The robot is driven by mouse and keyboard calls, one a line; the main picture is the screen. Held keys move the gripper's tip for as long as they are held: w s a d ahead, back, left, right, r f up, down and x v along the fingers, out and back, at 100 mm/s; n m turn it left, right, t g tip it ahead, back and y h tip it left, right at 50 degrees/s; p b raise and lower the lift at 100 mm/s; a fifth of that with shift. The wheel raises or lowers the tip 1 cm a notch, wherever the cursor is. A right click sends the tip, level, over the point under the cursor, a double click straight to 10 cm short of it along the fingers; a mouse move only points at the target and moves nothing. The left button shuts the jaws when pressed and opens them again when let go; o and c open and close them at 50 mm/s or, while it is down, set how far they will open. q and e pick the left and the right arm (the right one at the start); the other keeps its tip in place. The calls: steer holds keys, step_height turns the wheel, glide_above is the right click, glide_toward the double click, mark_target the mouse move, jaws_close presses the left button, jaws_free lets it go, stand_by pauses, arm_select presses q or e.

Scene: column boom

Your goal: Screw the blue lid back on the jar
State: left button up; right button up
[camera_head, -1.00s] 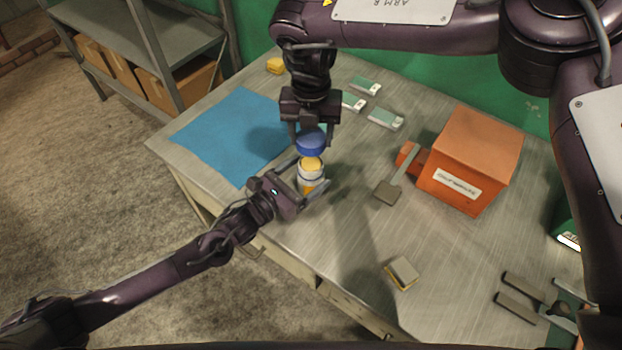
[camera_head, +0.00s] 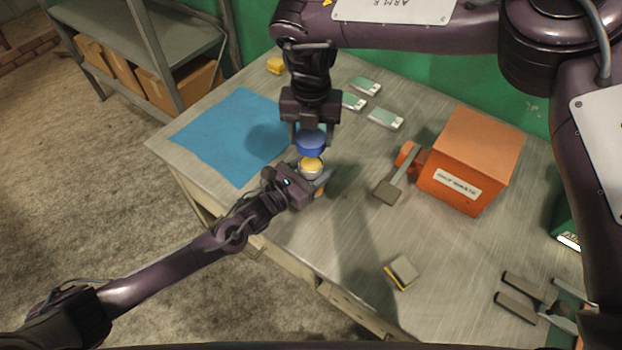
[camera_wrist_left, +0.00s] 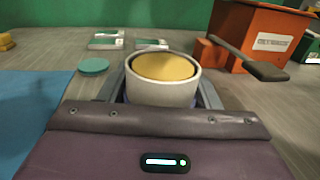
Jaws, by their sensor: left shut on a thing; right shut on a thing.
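The jar (camera_head: 312,174) is pale with yellow contents and an uncovered mouth. My left gripper (camera_head: 313,181) is shut around its side, coming from the left. In the left wrist view the jar (camera_wrist_left: 162,90) stands upright between the fingers, its mouth open. The blue lid (camera_head: 311,144) is in my right gripper (camera_head: 311,134), which points down from above and is shut on it. The lid appears just above the jar's mouth; the head view does not show clearly how wide the gap is. The lid is not in the left wrist view.
A blue mat (camera_head: 225,135) lies to the left. A teal disc (camera_wrist_left: 93,67) and several small green-and-white boxes (camera_head: 385,118) lie behind the jar. An orange box (camera_head: 470,150) with a grey paddle (camera_head: 388,190) stands right. The table front is mostly clear, with a sponge-like block (camera_head: 401,271).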

mark_target(311, 163)
arm_select(q)
steer(key=c, duration=0.4)
arm_select(e)
steer(key=shift+f, duration=2.5)
steer(key=shift+f, duration=0.9)
steer(key=shift+f, duration=0.5)
arm_select(q)
jaws_close()
arm_select(e)
steer(key=m, duration=0.6)
steer(key=shift+f, duration=0.15)
steer(key=m, duration=0.3)
